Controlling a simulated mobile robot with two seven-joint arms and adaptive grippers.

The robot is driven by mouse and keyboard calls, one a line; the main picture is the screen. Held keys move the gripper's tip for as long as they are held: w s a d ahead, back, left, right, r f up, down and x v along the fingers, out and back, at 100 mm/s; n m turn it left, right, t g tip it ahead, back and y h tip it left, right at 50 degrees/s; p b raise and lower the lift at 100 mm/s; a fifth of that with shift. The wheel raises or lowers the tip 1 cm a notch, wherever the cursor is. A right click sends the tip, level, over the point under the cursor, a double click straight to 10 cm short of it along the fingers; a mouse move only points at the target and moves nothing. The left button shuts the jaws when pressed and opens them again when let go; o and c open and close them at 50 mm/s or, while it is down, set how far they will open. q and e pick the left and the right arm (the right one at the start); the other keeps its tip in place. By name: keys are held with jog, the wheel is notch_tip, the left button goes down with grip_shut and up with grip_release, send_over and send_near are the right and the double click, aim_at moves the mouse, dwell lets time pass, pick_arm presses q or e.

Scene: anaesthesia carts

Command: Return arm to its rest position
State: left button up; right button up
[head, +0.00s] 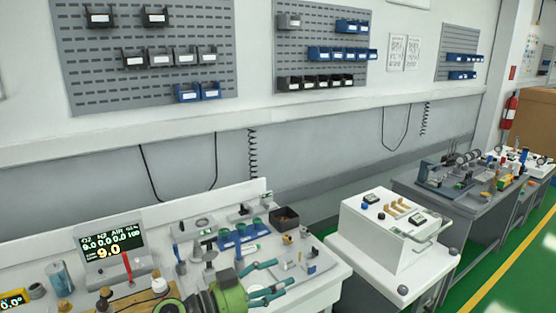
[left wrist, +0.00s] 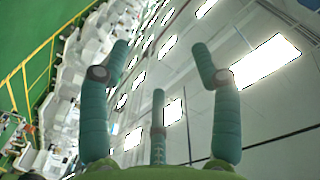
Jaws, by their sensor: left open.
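My left gripper (head: 280,277) comes in at the bottom of the head view, with a green body and teal fingers. It is in front of the white cart top and points to the right. In the left wrist view, its fingers (left wrist: 160,52) are spread apart with nothing between them. That view looks past the fingers to ceiling lights and a wall. My right gripper is in neither view.
A white bench (head: 325,275) holds a lit display (head: 110,242), blue holders (head: 238,237), a dark bin (head: 285,217) and small parts close around the gripper. A white box-shaped unit (head: 385,240) stands to the right. A grey table (head: 440,190) with equipment is further back.

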pick_arm(q)
jog(key=a+r+n+t+y, duration=0.1)
jog(key=a+n+t+y, duration=0.7)
jog(key=n+t, duration=0.25)
jog(key=s+a+f+n+g+y, duration=0.5)
jog(key=s+a+f+n+y, duration=0.25)
jog(key=a+f+y, duration=0.35)
jog(key=s+f+m+g+h, duration=0.15)
jog(key=s+f+g, duration=0.4)
jog(key=s, duration=0.65)
jog(key=s+f+m+g+h, duration=0.15)
jog(key=s+f+g, duration=0.4)
jog(key=s, duration=0.65)
notch_tip(320, 180, down, 26)
jog(key=s+b, duration=0.2)
jog(key=b, duration=0.1)
jog(key=s+a+f+g+b, duration=0.1)
jog(key=s+a+f+g, duration=0.1)
jog(key=s+f, duration=1.3)
jog(key=shift+a+f, duration=0.4)
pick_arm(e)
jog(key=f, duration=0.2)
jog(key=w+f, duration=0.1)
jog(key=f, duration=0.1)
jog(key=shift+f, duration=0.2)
